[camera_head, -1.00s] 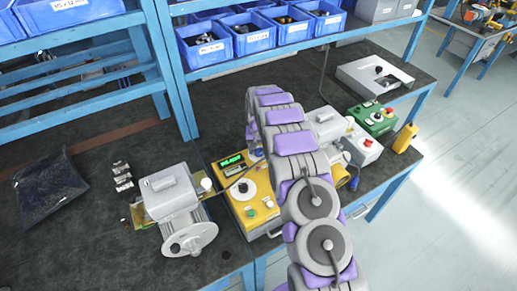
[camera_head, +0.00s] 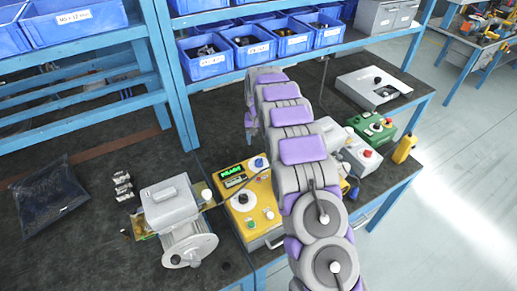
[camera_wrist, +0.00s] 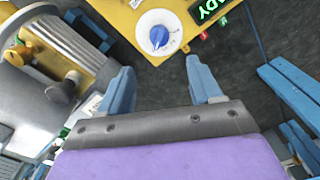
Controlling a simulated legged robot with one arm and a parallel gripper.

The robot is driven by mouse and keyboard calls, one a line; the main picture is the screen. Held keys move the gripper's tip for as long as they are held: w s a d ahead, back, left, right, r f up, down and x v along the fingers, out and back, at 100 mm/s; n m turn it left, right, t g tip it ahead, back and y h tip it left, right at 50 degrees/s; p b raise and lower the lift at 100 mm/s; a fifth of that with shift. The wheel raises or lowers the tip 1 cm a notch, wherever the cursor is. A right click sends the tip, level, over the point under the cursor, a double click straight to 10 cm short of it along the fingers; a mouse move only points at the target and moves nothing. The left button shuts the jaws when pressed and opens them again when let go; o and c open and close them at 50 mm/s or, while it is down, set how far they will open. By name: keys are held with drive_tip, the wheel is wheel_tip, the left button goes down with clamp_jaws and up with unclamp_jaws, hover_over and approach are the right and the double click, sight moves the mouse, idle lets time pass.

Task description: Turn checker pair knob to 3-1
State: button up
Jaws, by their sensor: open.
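The yellow checker box (camera_head: 264,234) stands on the bench and has a green lit display (camera_head: 231,171). A black knob on a white dial (camera_head: 243,200) is on its top, and a blue knob (camera_head: 259,163) is right of the display. In the wrist view the blue knob (camera_wrist: 159,37) sits on a white round dial beside the display (camera_wrist: 207,9). Its marks are too small to read. My gripper (camera_wrist: 160,65) is open and empty, its two blue fingers apart from the knob, which appears between and beyond their tips.
A grey motor unit with a round flange (camera_head: 190,245) stands left of the checker. A dark bag (camera_head: 50,198) lies far left. Right of my arm are a green control box (camera_head: 372,128) and a yellow object (camera_head: 404,148). Shelves with blue bins (camera_head: 210,55) stand behind.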

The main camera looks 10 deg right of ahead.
wheel_tip(320, 180, up, 5)
drive_tip(key=shift+r, duration=0.1)
idle(0.6)
drive_tip(key=s+r+n+g+b, duration=0.1)
drive_tip(key=s+r, duration=0.5)
drive_tip(key=s, duration=0.6)
drive_tip(key=s+r+b, duration=0.1)
drive_tip(key=s+r, duration=0.5)
drive_tip(key=s, duration=0.7)
drive_tip(key=s+f, duration=0.1)
drive_tip(key=s, duration=1.3)
drive_tip(key=s+f+n+b, duration=0.1)
drive_tip(key=s+f, duration=0.1)
drive_tip(key=s, duration=1.2)
drive_tip(key=shift+f+n+g, duration=0.3)
drive_tip(key=shift+g, duration=0.1)
